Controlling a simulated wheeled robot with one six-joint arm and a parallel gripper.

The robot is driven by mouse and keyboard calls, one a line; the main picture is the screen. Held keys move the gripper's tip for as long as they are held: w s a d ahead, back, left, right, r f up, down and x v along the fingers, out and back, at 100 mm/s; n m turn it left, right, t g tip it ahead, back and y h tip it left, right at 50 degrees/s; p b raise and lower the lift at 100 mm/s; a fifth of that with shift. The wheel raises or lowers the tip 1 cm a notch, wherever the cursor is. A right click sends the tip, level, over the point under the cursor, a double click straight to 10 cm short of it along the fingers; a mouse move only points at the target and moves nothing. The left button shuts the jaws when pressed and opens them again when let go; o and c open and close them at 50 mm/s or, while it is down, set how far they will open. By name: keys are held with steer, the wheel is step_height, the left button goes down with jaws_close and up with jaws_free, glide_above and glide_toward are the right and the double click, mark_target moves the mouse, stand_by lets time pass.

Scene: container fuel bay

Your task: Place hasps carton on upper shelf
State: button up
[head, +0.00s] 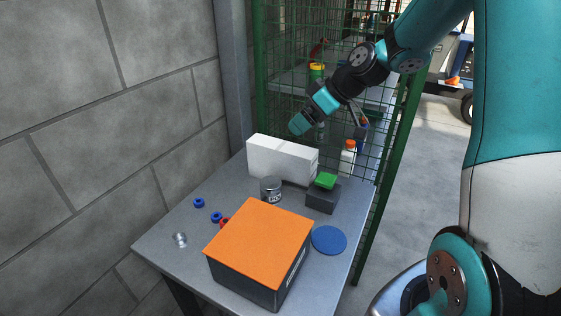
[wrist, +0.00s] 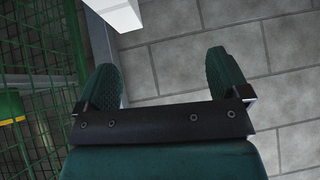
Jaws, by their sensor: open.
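No label naming hasps can be read, so I cannot tell which box is the hasps carton. A dark box with an orange top (head: 262,242) and a side label sits at the front of the grey table. A long white box (head: 275,160) stands at the table's back; a white corner (wrist: 118,12) shows at the top of the wrist view. My gripper (head: 300,122) is above and behind the white box, near the mesh. In the wrist view my gripper (wrist: 168,80) is open with nothing between its fingers. A shelf (head: 290,80) shows behind the mesh; I cannot tell if it is the upper shelf.
The table also holds a labelled can (head: 271,190), a small dark box (head: 322,198) with a green block (head: 326,181) on top, a blue disc (head: 329,240) and several small rings. Green mesh (head: 284,45) stands behind; a block wall (head: 100,110) is left.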

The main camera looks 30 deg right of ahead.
steer(key=t, duration=0.1)
glide_toward(282, 145)
steer(key=p+x, duration=0.1)
steer(key=x, duration=0.3)
steer(key=shift+w+p, duration=0.1)
steer(key=shift+p, duration=0.3)
steer(key=shift+t, duration=0.3)
steer(key=shift+s+p+x, duration=0.25)
steer(key=shift+p+x, duration=0.5)
steer(key=shift+x, duration=2.45)
steer(key=shift+f, duration=0.15)
steer(key=shift+c, duration=0.4)
jaws_close()
